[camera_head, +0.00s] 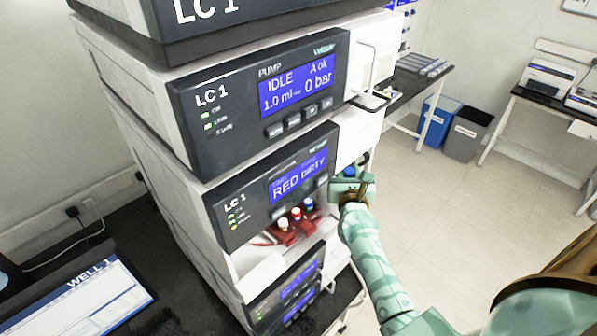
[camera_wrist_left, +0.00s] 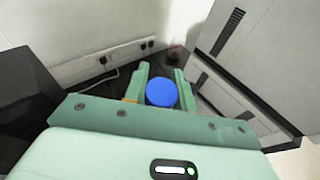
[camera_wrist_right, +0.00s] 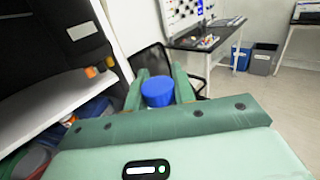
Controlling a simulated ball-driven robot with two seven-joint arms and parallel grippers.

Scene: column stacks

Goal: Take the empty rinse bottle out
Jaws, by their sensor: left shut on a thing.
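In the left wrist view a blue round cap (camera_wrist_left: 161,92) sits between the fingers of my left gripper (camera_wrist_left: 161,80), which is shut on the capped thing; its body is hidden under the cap. In the right wrist view a blue-capped bottle (camera_wrist_right: 158,92) stands between the fingers of my right gripper (camera_wrist_right: 157,80). Whether those fingers press on it is unclear. In the head view my right gripper (camera_head: 350,186) is at the right side of the instrument stack, with a blue cap (camera_head: 349,171) at it. My left gripper is outside the head view. No rinse label is readable.
The LC 1 stack (camera_head: 240,105) fills the middle; one display reads RED DIRTY. A red tray (camera_head: 286,236) with several capped vials sits in its opening. A monitor (camera_head: 85,300) stands lower left. Blue and grey bins (camera_head: 465,133) stand at the back. Floor on the right is open.

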